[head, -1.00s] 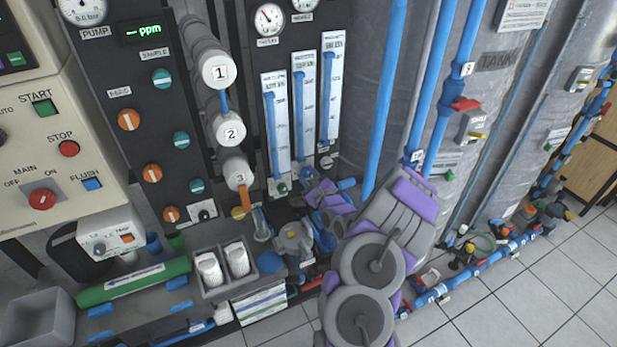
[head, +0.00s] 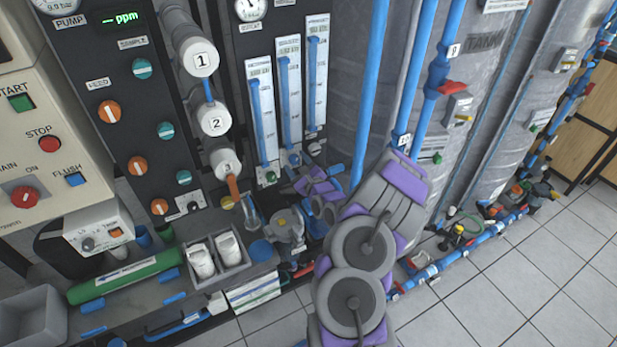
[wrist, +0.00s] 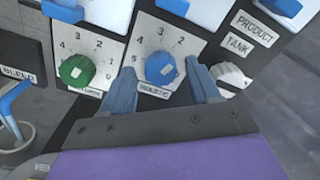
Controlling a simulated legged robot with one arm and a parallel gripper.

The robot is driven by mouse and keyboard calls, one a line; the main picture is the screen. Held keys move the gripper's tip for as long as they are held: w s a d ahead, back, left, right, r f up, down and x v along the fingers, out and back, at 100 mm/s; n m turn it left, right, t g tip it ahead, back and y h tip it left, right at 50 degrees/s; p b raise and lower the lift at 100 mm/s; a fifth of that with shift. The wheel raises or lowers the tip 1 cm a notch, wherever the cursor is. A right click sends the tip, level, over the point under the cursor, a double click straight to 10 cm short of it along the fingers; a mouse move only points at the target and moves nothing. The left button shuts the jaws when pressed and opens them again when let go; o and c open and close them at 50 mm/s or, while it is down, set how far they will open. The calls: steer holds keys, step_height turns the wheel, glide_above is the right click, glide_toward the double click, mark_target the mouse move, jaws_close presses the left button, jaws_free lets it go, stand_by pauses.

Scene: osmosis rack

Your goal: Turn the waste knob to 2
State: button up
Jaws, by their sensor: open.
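In the wrist view, a blue knob (wrist: 160,69) sits on a white dial plate with numbers around it. Its small label is too blurred for me to read surely as waste. A green knob (wrist: 77,70) on a similar plate is to its left, and a white knob (wrist: 231,76) is to its right. My gripper (wrist: 163,84) is open, with one blue finger on each side of the blue knob; I cannot tell whether they touch it. In the head view, my gripper (head: 314,184) is at the panel's lower edge, close below the blue knob (head: 294,159).
Flow tubes (head: 289,95) stand above the knobs. A grey pump (head: 284,226) and a bin with white bottles (head: 228,250) lie below and left of my arm. Blue pipes (head: 372,90) rise at the right. The tiled floor (head: 520,280) is clear at lower right.

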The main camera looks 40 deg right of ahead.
steer(key=p+v, duration=0.2)
steer(key=v, duration=1.4)
steer(key=shift+s+p, duration=0.35)
steer(key=shift+s, duration=0.05)
steer(key=shift+a, duration=0.1)
steer(key=shift+a, duration=0.1)
steer(key=w+a+f+n+g+y, duration=0.2)
steer(key=w+a+n+g+y, duration=0.3)
steer(key=n, duration=0.4)
steer(key=s+a+r+n+g+h, duration=0.1)
steer(key=s+a+r+n+g, duration=0.2)
steer(key=a+n+g, duration=0.5)
steer(key=s+a+r+n+g, duration=0.2)
steer(key=s+a+r+n, duration=0.3)
steer(key=s, duration=0.4)
steer(key=s+a+r+n+g, duration=0.2)
steer(key=s+a+r+n, duration=0.3)
steer(key=s+a, duration=0.3)
steer(key=s+a+r+n+g, duration=0.2)
steer(key=s+a+r+n, duration=0.3)
steer(key=s, duration=0.5)
step_height(320, 180, up, 3)
steer(key=shift+s+a+f, duration=0.2)
steer(key=shift+s+a, duration=0.2)
steer(key=shift+a, duration=0.45)
